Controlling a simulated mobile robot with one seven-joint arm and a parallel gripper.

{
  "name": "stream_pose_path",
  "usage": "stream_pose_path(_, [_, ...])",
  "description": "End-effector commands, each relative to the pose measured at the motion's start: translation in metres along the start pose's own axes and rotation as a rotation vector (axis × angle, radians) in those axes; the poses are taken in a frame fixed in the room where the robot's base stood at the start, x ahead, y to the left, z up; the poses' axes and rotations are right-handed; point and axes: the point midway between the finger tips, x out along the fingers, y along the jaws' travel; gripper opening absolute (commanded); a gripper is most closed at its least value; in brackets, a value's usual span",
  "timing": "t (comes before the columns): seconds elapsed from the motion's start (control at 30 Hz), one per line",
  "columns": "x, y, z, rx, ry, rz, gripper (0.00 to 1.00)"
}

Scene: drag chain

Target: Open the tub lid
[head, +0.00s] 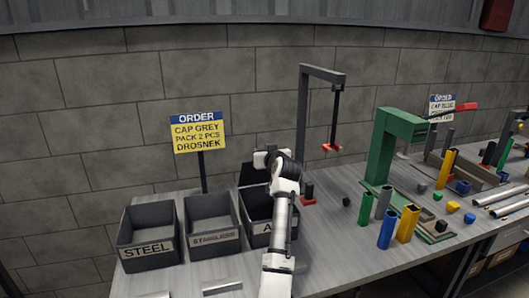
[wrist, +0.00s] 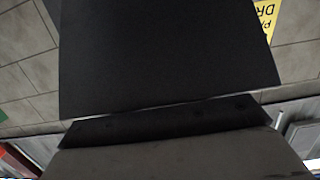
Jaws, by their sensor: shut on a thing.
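Three dark tubs stand at the left of the bench in the head view. The right-hand tub (head: 252,226), its label mostly hidden by my arm, has a black lid (head: 247,176) standing raised at its back edge. The dark inside of this tub shows. My gripper (head: 262,159) is at the lid's upper part, shut on it; the fingers are hard to make out. In the wrist view a broad dark panel, apparently the lid (wrist: 165,55), fills the upper middle and hides most of the scene behind it.
The tubs labelled STEEL (head: 150,243) and the middle tub (head: 212,226) stand open to the left. An order sign (head: 199,133) rises behind. A grey stand (head: 303,120) and a green press (head: 385,150) stand right, with coloured tubes around.

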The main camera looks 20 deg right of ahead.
Motion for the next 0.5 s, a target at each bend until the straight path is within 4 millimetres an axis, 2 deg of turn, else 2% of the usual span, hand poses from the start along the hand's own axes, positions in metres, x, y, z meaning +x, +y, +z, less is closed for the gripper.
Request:
stream_pose_path(0.03, [0.0046, -0.0029, 0.0148, 0.002, -0.028, -0.007, 0.0])
stream_pose_path(0.43, [0.0046, -0.0031, 0.0147, 0.002, -0.027, -0.007, 0.0])
stream_pose_path(0.47, [0.0047, -0.0032, 0.0147, 0.002, -0.028, -0.007, 0.4])
stream_pose_path(0.5, [0.0047, -0.0032, 0.0148, 0.002, -0.028, -0.007, 0.45])
